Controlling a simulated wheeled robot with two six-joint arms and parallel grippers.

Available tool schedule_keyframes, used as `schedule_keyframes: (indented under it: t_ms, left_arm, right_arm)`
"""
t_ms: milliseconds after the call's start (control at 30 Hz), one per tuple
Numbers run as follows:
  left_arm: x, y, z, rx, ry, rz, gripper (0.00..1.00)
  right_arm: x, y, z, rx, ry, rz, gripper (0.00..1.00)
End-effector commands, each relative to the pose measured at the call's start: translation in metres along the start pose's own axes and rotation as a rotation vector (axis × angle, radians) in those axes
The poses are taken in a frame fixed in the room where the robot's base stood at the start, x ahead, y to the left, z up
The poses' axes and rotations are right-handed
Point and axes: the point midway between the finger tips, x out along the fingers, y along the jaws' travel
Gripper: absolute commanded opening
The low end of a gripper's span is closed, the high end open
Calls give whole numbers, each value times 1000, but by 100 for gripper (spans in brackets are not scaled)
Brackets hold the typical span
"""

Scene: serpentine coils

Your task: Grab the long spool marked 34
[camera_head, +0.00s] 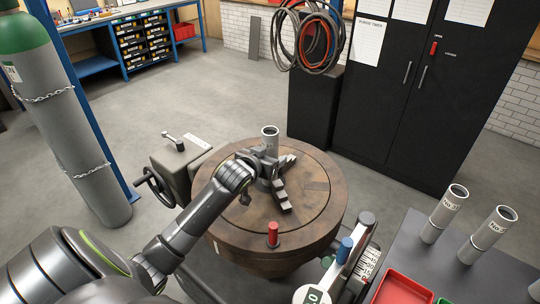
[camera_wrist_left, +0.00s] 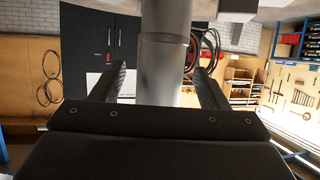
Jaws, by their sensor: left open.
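A grey tubular spool (camera_head: 269,141) stands upright near the middle of the round brown table; any number on it is not readable. My left gripper (camera_head: 268,172) is at this spool, low on it. In the left wrist view the grey spool (camera_wrist_left: 165,72) stands between the two dark fingers of the left gripper (camera_wrist_left: 162,88), which are open around it with gaps at the sides. Two more grey spools with white labels, a nearer one (camera_head: 491,234) and a farther one (camera_head: 444,213), stand on the right bench; their numbers are too small to read. My right gripper is out of view.
The round table (camera_head: 235,225) carries grey metal jaws and a red peg (camera_head: 273,234). A gauge with a blue knob (camera_head: 345,250) stands at its front right. A red tray (camera_head: 402,291) lies on the right bench. A black cabinet (camera_head: 410,85) stands behind; a gas cylinder (camera_head: 65,130) stands left.

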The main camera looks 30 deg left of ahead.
Motion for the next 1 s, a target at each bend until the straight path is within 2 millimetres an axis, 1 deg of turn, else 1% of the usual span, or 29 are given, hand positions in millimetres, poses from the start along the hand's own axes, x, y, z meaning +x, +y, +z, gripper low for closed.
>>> schedule_keyframes:
  t_ms: [100,200,433,467,900,967,1000]
  left_arm:
    - [10,0,0,-1,-1,0,68]
    - [14,0,0,-1,0,1,68]
    - [15,0,0,0,1,1,68]
    - [15,0,0,0,1,1,67]
    - [15,0,0,0,0,1,9]
    - [15,0,0,0,0,1,2]
    - [15,0,0,0,0,1,0]
  right_arm:
    - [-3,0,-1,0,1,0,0]
    - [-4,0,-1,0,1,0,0]
    - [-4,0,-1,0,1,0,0]
    - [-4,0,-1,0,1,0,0]
    - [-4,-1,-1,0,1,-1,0]
    - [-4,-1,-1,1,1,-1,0]
    - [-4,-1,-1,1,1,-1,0]
